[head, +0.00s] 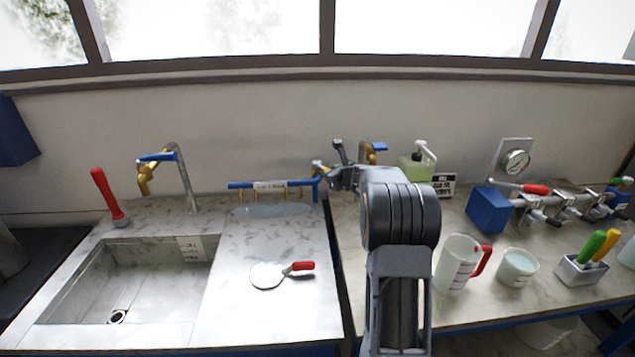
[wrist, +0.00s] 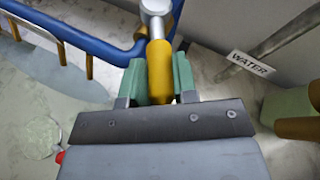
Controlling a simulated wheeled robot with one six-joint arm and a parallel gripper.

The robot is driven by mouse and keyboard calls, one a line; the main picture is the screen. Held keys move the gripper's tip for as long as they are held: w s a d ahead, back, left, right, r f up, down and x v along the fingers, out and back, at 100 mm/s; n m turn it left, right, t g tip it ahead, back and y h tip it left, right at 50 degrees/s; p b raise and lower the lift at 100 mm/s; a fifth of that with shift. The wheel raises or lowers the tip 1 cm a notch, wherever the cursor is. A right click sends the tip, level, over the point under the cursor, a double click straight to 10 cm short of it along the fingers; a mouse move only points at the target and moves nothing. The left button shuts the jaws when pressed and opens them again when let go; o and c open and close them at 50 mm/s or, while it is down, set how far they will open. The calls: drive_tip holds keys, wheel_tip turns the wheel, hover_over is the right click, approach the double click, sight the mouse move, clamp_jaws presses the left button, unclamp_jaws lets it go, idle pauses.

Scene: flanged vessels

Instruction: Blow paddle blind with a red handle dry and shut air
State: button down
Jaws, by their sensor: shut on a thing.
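The paddle blind (head: 267,275), a pale round disc with a red handle (head: 301,266), lies flat on the marble counter, handle to the right. In the wrist view part of the disc (wrist: 38,135) shows at lower left, with a bit of red. A blue air pipe (head: 240,184) with several yellow nozzles stands behind it at the back of the counter. My gripper (wrist: 160,75) has its green fingers shut on a yellow valve handle (wrist: 160,68) at the pipe's right end. In the head view my wrist partly hides this grip.
A sink (head: 130,280) with a brass tap (head: 145,180) is at left. A red lever (head: 105,190) stands behind it.

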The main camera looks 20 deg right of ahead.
drive_tip(key=a+m+h+b, duration=0.1)
drive_tip(key=m+h+b, duration=0.1)
drive_tip(key=h+b, duration=0.1)
drive_tip(key=shift+a+b, duration=0.3)
drive_tip(key=shift+a, duration=0.1)
drive_tip(key=c, duration=0.9)
unclamp_jaws()
drive_tip(key=shift+s, duration=0.1)
drive_tip(key=v, duration=1.3)
drive_tip(key=shift+s+r, duration=0.2)
drive_tip(key=shift+s, duration=0.15)
drive_tip(key=shift+d, duration=0.1)
